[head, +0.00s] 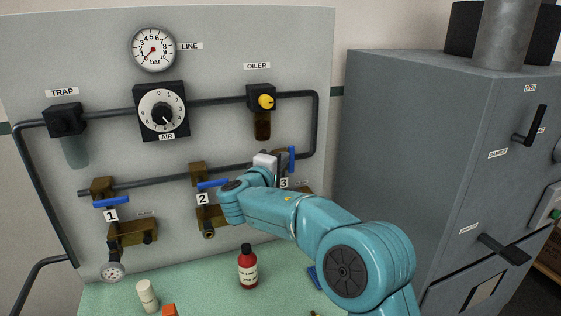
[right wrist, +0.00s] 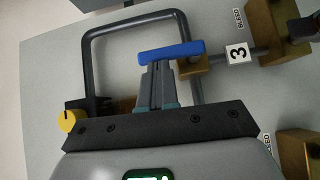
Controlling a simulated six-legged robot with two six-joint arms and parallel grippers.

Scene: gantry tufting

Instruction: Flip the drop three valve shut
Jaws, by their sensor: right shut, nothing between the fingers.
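The drop three valve's blue lever (head: 292,159) stands upright beside my right gripper in the head view. In the right wrist view the lever (right wrist: 171,52) lies across the picture, in line with the short drop pipe toward the 3 tag (right wrist: 237,53). My right gripper (right wrist: 158,68) is shut and empty. Its fingertips are at the lever's side, close to its middle; whether they touch it I cannot tell. In the head view my right gripper (head: 277,160) and wrist hide most of the drop three valve body. My left gripper is not in view.
Drop one's blue lever (head: 112,202) and drop two's blue lever (head: 212,184) lie nearly level. The oiler (head: 261,97) with a yellow knob hangs above drop three. A red bottle (head: 248,268) stands on the green bench. A grey cabinet (head: 410,130) is at the right.

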